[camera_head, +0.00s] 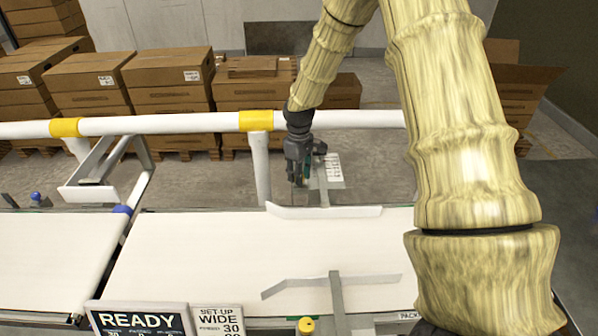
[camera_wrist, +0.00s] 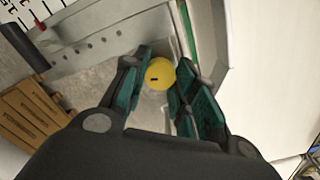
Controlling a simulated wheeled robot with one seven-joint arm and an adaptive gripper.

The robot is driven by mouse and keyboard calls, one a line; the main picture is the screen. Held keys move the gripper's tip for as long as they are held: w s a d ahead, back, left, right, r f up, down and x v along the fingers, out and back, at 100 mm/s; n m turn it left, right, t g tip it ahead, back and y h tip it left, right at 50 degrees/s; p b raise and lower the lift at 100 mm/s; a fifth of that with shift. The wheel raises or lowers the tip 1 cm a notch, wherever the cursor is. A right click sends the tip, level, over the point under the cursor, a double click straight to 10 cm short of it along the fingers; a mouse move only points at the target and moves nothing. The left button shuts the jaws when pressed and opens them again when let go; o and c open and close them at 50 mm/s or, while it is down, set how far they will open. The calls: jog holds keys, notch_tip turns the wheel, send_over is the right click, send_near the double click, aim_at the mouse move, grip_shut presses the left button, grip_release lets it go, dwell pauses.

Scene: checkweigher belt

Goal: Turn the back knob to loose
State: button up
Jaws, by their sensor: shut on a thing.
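The back knob is a round yellow cap (camera_wrist: 159,73) with a short dark mark, seen between my fingers in the wrist view. My gripper (camera_wrist: 162,68) is shut on it, one green-padded finger on each side. In the head view my gripper (camera_head: 300,176) points down behind the back guide rail (camera_head: 325,211), and it hides the back knob there. A marked scale plate (camera_head: 335,165) stands just right of my gripper. In the wrist view a scale with black marks (camera_wrist: 28,12) and a red pointer (camera_wrist: 41,26) show at the top left, too small to read.
A second yellow knob (camera_head: 306,326) sits at the front of the belt (camera_head: 180,250), near the front guide rail (camera_head: 335,285). A white rail with yellow bands (camera_head: 180,124) runs behind the belt. Stacked cartons (camera_head: 170,85) stand farther back. A READY display (camera_head: 140,321) and a set-up card (camera_head: 219,320) are in front.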

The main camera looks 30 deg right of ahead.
jog(key=n+p, duration=0.1)
jog(key=n, duration=0.3)
jog(key=shift+s+n, duration=0.1)
jog(key=shift+n, duration=0.2)
jog(key=shift+f+n+p, duration=0.1)
jog(key=shift+n+p, duration=0.4)
jog(key=shift+n, duration=1.5)
jog(key=o, duration=1.1)
jog(key=shift+c, duration=0.2)
notch_tip(320, 180, up, 12)
